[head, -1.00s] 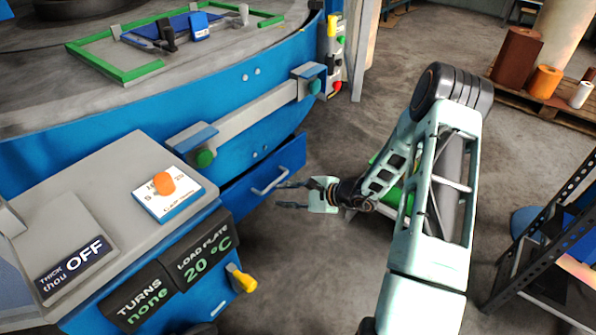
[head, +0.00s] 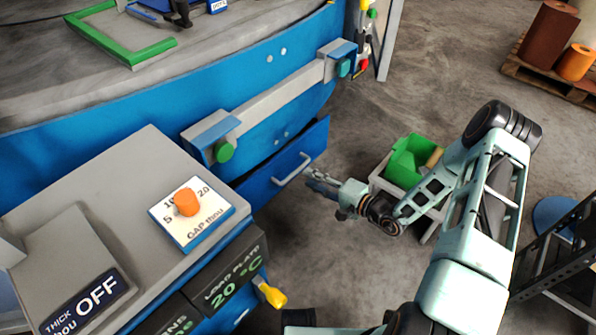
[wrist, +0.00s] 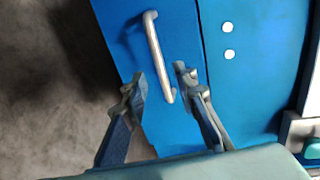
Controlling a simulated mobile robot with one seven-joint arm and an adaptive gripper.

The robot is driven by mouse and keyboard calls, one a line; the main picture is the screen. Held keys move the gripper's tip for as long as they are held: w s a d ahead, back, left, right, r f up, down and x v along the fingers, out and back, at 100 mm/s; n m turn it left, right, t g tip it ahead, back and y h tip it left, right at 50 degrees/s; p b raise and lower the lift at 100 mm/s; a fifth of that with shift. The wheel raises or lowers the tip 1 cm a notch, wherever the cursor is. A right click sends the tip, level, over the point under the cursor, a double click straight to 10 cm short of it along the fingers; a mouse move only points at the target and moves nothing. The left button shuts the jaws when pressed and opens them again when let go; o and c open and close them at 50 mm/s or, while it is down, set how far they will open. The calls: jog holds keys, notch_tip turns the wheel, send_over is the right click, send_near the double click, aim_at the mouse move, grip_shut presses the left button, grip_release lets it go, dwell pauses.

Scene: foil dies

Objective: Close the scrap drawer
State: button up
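The scrap drawer (head: 262,183) is a blue box front low in the blue machine, standing out from it. Its pale bar handle (head: 293,169) is on the drawer face. My gripper (head: 312,180) is just to the right of the handle in the head view. In the wrist view, the handle (wrist: 155,52) runs up and down the blue face, and my gripper (wrist: 162,82) has its two fingers apart, with the handle's lower end between or just beyond the tips. I cannot tell whether they touch it. Nothing is held.
A console with an orange knob (head: 187,202) and a yellow lever (head: 270,292) stands at the left front. A green bin (head: 408,160) on a pale frame sits behind my arm. A dark metal rack (head: 560,245) is at the right. Bare floor lies between.

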aim_at(297, 172)
jog(key=b+x, duration=0.1)
jog(key=x, duration=0.6)
jog(key=shift+w+a, duration=0.1)
grip_shut()
